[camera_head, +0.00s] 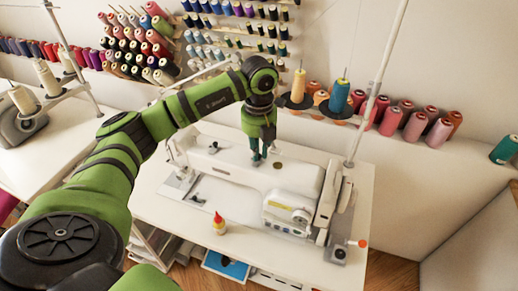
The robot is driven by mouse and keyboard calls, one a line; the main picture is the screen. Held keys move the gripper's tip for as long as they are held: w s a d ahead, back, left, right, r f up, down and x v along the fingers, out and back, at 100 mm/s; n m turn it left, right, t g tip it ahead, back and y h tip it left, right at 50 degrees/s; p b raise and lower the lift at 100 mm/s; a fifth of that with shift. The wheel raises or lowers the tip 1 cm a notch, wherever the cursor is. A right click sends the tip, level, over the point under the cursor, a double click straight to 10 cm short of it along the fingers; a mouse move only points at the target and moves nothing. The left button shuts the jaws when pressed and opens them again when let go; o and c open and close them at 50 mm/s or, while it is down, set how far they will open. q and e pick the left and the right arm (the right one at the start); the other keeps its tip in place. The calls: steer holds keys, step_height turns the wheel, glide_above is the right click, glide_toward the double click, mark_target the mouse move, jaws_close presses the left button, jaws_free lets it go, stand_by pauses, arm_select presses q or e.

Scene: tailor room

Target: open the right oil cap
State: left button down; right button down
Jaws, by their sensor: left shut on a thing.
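The white sewing machine (235,175) lies across its table, with its long body running from left to right. My left gripper (258,161) points down at the top of the machine body, near its middle. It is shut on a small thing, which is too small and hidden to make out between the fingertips. A small dark round spot (278,166) shows on the machine top just right of the fingertips; I cannot tell if it is an oil cap or an open oil hole. Another small dark spot (213,148) sits further left on the body. My right gripper is not in view.
A small bottle with a red tip (219,223) stands on the table in front of the machine. A thread stand with spools (339,97) rises behind it. Spool racks (238,30) cover the wall. The table's front left is mostly clear.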

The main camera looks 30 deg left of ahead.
arm_select(q)
steer(key=c, duration=1.3)
jaws_free()
steer(key=shift+o, duration=0.2)
steer(key=shift+r, duration=0.1)
step_height(320, 180, up, 12)
